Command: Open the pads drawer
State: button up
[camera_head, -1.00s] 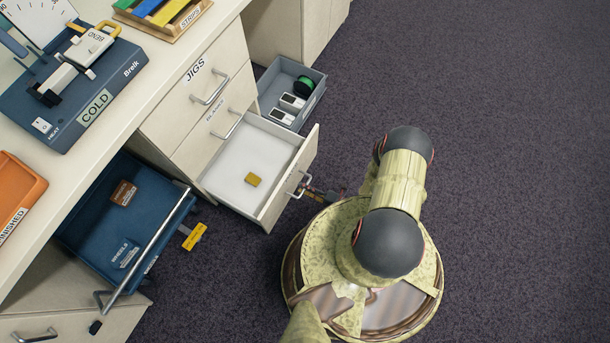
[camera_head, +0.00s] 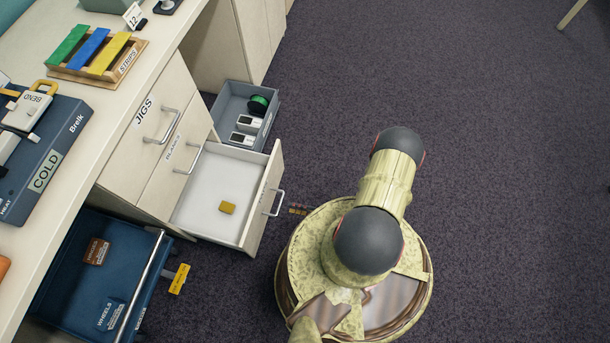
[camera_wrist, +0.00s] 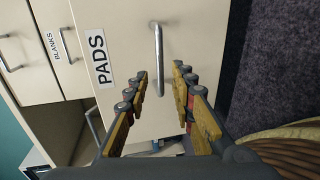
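The pads drawer (camera_head: 262,205) is the lowest of the white drawers and stands well open in the head view. My gripper (camera_wrist: 160,76) is open and empty. Its fingers point at the front, on either side of the handle in the picture. In the head view only the fingertips (camera_head: 297,210) show, a little apart from the handle; my arm hides the rest.
The shut jigs drawer (camera_head: 135,150) and blanks drawer (camera_head: 162,172) are above. A blue bin (camera_head: 70,280) with a rail is at the lower left. A grey bin (camera_head: 232,104) stands behind the open drawer. Carpet (camera_head: 480,180) to the right is clear.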

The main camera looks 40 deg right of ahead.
jog(key=shift+v, duration=2.3)
